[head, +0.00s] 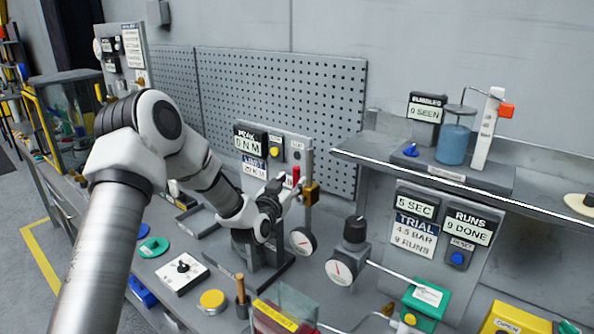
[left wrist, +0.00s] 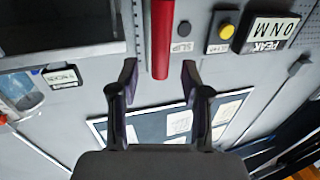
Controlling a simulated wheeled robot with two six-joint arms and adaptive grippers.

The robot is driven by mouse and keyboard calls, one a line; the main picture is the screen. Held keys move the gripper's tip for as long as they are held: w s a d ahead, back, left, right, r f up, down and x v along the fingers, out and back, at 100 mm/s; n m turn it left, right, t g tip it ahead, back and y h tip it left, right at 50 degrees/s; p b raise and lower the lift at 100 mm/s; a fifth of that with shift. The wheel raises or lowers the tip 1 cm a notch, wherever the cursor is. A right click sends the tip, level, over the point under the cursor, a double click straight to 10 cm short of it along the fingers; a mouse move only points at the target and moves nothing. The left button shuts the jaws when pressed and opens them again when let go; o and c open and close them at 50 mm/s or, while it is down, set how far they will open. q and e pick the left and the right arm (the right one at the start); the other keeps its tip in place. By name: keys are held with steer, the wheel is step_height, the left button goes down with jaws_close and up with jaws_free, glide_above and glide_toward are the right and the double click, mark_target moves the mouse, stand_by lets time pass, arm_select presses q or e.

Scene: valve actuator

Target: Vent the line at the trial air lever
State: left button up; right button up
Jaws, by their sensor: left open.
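My left gripper (head: 280,193) is open in front of the grey panel with the peak readout. In the left wrist view its two fingers (left wrist: 160,82) stand apart, with the end of a red bar-shaped handle (left wrist: 162,38) between their tips in the picture. I see no contact; the depth gap cannot be told. The red handle also shows in the head view (head: 296,174), beside a brass fitting (head: 311,194). No label naming the trial air lever is readable, so I cannot confirm that this handle is it. My right gripper is not in view.
A gauge (head: 302,241) and a black-knobbed regulator with a gauge (head: 340,270) stand right of the gripper. The trial sign (head: 414,238) reads 4.5 bar, 9 runs. A shelf edge (head: 440,178) juts out at right. A yellow button (left wrist: 228,31) is near the handle.

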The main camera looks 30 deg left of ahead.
mark_target(295, 179)
arm_select(q)
steer(key=w, duration=0.3)
steer(key=w+a+f+p, duration=0.1)
steer(key=shift+w, duration=0.25)
steer(key=shift+w+f, duration=0.15)
steer(key=shift+w, duration=0.05)
steer(key=shift+s, duration=0.15)
steer(key=shift+s+r, duration=0.25)
steer(key=c, duration=0.3)
steer(key=shift+s+d+r, duration=0.1)
steer(key=shift+s+r, duration=0.05)
steer(key=shift+s, duration=0.05)
jaws_close()
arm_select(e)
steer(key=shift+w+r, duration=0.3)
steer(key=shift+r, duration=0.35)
